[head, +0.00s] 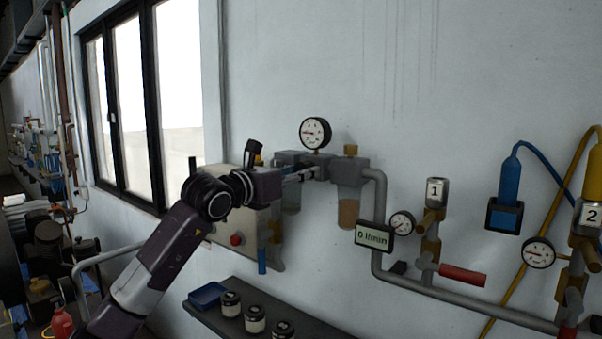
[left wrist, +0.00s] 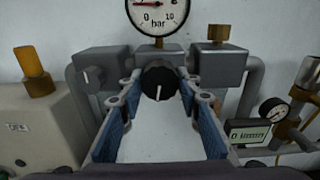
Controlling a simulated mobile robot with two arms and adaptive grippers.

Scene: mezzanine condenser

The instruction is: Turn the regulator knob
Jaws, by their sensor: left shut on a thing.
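The regulator knob (left wrist: 158,82) is black and round, with a white mark pointing down in the left wrist view. It sits below a round white pressure gauge (left wrist: 157,12), which also shows in the head view (head: 315,133). My left gripper (left wrist: 159,87) has its fingers on both sides of the knob and is shut on it. My right gripper is not in view.
A display (head: 374,236) reads 0 l/min beside the grey pipe (head: 377,260). Valve 1 (head: 436,192) and a small gauge (head: 402,223) stand right of it. A shelf (head: 318,334) with several jars runs below. A box with a red button (head: 236,239) is at left.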

